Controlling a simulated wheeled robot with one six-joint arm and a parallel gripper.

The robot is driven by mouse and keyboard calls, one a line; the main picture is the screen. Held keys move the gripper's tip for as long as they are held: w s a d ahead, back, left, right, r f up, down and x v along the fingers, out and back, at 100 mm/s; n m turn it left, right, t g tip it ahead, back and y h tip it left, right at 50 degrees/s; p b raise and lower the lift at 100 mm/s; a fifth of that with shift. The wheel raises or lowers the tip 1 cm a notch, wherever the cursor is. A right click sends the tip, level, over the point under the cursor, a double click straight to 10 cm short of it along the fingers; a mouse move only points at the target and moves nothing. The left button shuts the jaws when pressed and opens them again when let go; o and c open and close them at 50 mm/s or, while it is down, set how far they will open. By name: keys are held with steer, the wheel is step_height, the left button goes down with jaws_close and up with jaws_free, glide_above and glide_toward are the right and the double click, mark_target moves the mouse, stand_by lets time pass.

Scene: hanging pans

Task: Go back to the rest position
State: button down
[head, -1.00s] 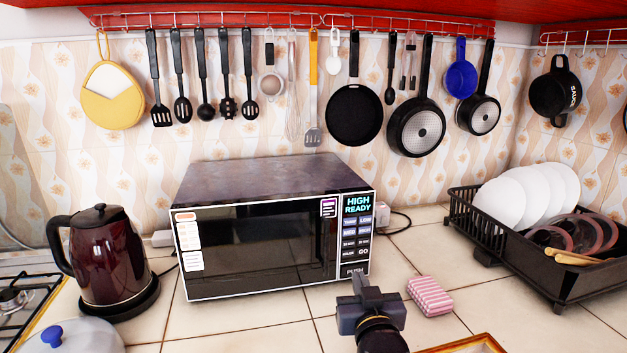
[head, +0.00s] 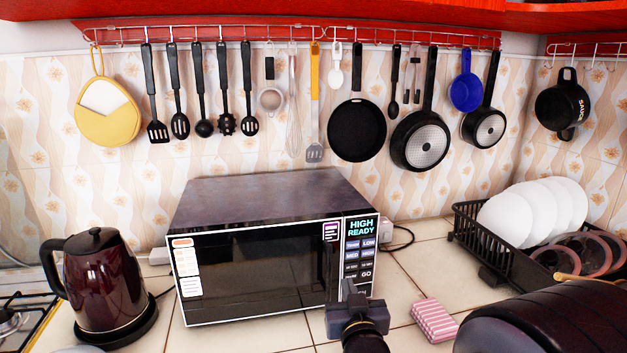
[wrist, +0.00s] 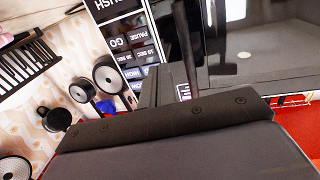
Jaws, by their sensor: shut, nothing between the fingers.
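My gripper (head: 350,294) is in front of the lower right part of the microwave (head: 265,270) in the head view. It points toward the microwave and has nothing in it. In the wrist view my gripper (wrist: 172,82) is shut, with the microwave's button panel close behind it.
A dark red kettle (head: 98,280) stands left of the microwave. A pink striped sponge (head: 434,320) lies on the tiled counter to the right. A black dish rack (head: 466,235) with white plates (head: 525,215) stands farther right. Utensils hang along the rail (head: 230,32).

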steer(key=s+d, duration=0.1)
steer(key=s, duration=1.3)
steer(key=shift+s+b, duration=0.15)
steer(key=shift+b, duration=0.25)
steer(key=shift+f, duration=0.1)
